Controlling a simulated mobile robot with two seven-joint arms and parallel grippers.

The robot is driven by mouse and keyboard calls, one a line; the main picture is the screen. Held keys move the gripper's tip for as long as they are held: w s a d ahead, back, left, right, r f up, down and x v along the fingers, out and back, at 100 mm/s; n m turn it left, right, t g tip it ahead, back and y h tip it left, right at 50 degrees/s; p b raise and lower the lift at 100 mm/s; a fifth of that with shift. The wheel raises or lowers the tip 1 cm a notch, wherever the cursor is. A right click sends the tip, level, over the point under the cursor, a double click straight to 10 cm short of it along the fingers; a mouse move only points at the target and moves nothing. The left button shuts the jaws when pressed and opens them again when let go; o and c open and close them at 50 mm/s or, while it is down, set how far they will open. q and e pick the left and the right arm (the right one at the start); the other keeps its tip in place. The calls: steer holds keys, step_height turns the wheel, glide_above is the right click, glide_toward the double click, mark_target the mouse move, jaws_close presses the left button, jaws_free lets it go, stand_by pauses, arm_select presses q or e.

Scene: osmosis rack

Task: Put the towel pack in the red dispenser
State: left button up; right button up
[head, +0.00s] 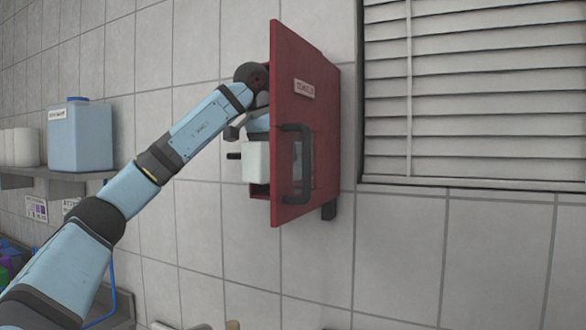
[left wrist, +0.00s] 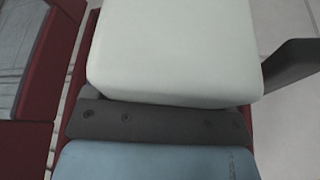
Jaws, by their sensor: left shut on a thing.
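The red dispenser (head: 308,130) hangs on the tiled wall, with its labelled front panel swung out toward me and a dark handle on it. My left gripper (head: 254,158) is shut on the white towel pack (head: 256,165) at the dispenser's open left side. The panel hides the pack's right part and some of the gripper. In the left wrist view the pack (left wrist: 175,48) fills the upper middle, with a dark finger at its right. Red dispenser parts (left wrist: 25,145) show at the left and beneath the pack. Whether the pack touches the dispenser is unclear. My right gripper is not seen.
A window with blinds (head: 475,95) is to the right of the dispenser. At the left, a grey shelf (head: 60,172) holds a blue container (head: 80,136) and white rolls (head: 20,147). The wall below the dispenser is clear.

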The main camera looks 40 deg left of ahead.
arm_select(q)
steer(key=w, duration=0.2)
steer(key=w+p, duration=0.1)
steer(key=w, duration=0.1)
steer(key=shift+w+d+r, duration=0.15)
steer(key=shift+w+d, duration=0.05)
steer(key=shift+w, duration=0.15)
step_height(320, 180, down, 4)
steer(key=shift+r, duration=0.25)
steer(key=shift+f, duration=0.1)
steer(key=shift+f, duration=0.1)
steer(key=o, duration=1)
steer(key=shift+d, duration=0.1)
steer(key=shift+c, duration=0.2)
steer(key=v, duration=0.7)
steer(key=shift+s+r, duration=0.1)
steer(key=shift+r, duration=0.25)
